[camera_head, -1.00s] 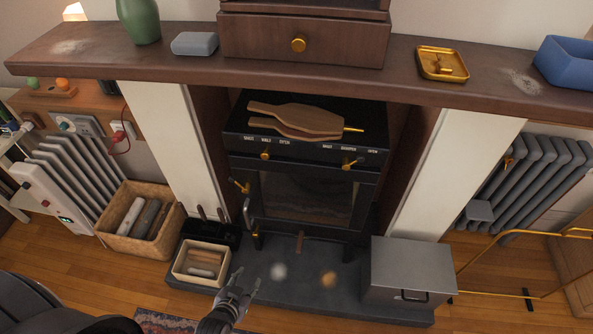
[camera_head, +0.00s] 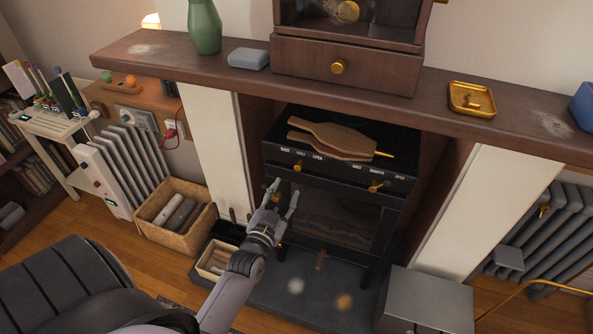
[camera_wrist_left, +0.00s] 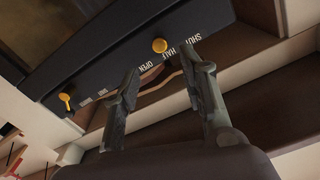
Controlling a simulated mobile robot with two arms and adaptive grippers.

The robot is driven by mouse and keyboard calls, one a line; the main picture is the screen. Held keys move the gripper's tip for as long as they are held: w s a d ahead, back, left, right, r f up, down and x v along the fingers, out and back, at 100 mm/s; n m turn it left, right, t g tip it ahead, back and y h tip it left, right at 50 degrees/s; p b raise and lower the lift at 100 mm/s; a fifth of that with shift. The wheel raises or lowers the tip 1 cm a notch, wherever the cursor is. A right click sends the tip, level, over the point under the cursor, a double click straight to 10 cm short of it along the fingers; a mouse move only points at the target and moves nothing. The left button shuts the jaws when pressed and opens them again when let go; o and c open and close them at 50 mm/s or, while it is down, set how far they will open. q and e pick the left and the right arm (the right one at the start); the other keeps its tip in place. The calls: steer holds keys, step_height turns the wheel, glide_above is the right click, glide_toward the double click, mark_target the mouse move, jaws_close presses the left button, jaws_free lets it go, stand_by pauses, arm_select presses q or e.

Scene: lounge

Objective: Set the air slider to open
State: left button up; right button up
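The black stove (camera_head: 345,160) has two brass slider knobs on its front edge. The left knob (camera_head: 297,166) sits under white lettering reading SHUT, HALF, OPEN, roughly below HALF. The right knob (camera_head: 376,187) sits under its own lettering, near the middle word. No visible label names either as the air slider. My left gripper (camera_head: 283,194) is open and empty, just below and left of the left knob. In the left wrist view its spread fingers (camera_wrist_left: 165,80) point toward the left knob (camera_wrist_left: 160,45), apart from it. My right gripper is not in view.
The mantel shelf (camera_head: 420,90) overhangs above. A metal box (camera_head: 430,295) stands right on the hearth.

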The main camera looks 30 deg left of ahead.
mark_target(297, 169)
arm_select(q)
steer(key=x, duration=0.9)
steer(key=shift+w+a, duration=0.1)
steer(key=shift+w, duration=0.05)
steer(key=shift+c, duration=0.3)
jaws_close()
